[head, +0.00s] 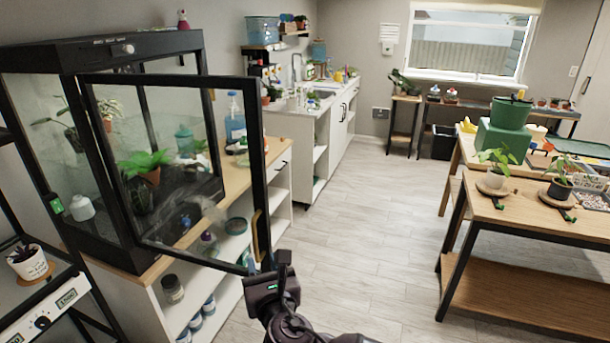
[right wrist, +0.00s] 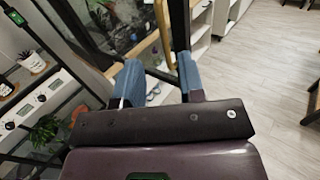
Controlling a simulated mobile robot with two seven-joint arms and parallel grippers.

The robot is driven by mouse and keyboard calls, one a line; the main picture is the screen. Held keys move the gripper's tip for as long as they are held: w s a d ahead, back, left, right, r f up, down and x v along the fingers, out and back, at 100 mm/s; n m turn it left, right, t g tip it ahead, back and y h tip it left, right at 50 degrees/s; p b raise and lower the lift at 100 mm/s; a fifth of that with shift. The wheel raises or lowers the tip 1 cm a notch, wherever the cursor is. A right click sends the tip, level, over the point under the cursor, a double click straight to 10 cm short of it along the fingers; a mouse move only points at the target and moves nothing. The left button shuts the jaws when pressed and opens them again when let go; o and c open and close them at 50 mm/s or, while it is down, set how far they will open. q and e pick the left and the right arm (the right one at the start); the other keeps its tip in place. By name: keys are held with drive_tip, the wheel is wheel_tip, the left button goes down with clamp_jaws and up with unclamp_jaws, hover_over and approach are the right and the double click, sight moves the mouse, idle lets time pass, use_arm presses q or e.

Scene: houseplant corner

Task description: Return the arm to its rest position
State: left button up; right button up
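My right gripper (head: 267,263) is low in the middle of the head view, beside the free edge of the open glass door (head: 185,210). In the right wrist view its two blue-grey fingers (right wrist: 161,76) stand apart with nothing between them. The door's wooden handle (head: 256,236) is just beyond the fingertips in the head view. It also shows ahead of the fingers in the right wrist view (right wrist: 163,25); the gripper does not hold it. The door belongs to the black glass plant cabinet (head: 100,48) and stands swung outward. My left gripper is not in view.
A white shelf unit with a wooden top (head: 275,150) carries the cabinet. A dark rack with a potted succulent (head: 28,262) is at the left. A wooden table (head: 540,215) with potted plants stands at the right. The floor between (head: 370,210) is clear.

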drive_tip(key=d+f+m+g+h, duration=0.1)
drive_tip(key=d+f+m, duration=0.2)
drive_tip(key=d+m, duration=0.95)
drive_tip(key=d+f+m, duration=0.3)
drive_tip(key=d+m, duration=0.3)
drive_tip(key=m, duration=1.3)
drive_tip(key=s+d+f+m+h+b, duration=0.1)
drive_tip(key=s+d+f+m+h, duration=0.15)
drive_tip(key=s+d+f, duration=0.35)
drive_tip(key=s+d+f+m+h, duration=0.2)
drive_tip(key=d+f+m, duration=0.2)
drive_tip(key=d, duration=0.4)
drive_tip(key=s+d+f+m+g+h, duration=0.1)
drive_tip(key=s+d+f+g, duration=0.1)
drive_tip(key=s+d+f, duration=0.2)
drive_tip(key=s+d+f+g+h, duration=0.1)
drive_tip(key=s+d+f, duration=0.2)
drive_tip(key=s, duration=0.6)
wheel_tip(320, 180, down, 2)
drive_tip(key=shift+s+d+m+g+b, duration=0.3)
drive_tip(key=shift+d+m+g+b, duration=0.05)
drive_tip(key=shift+m+g+b, duration=0.1)
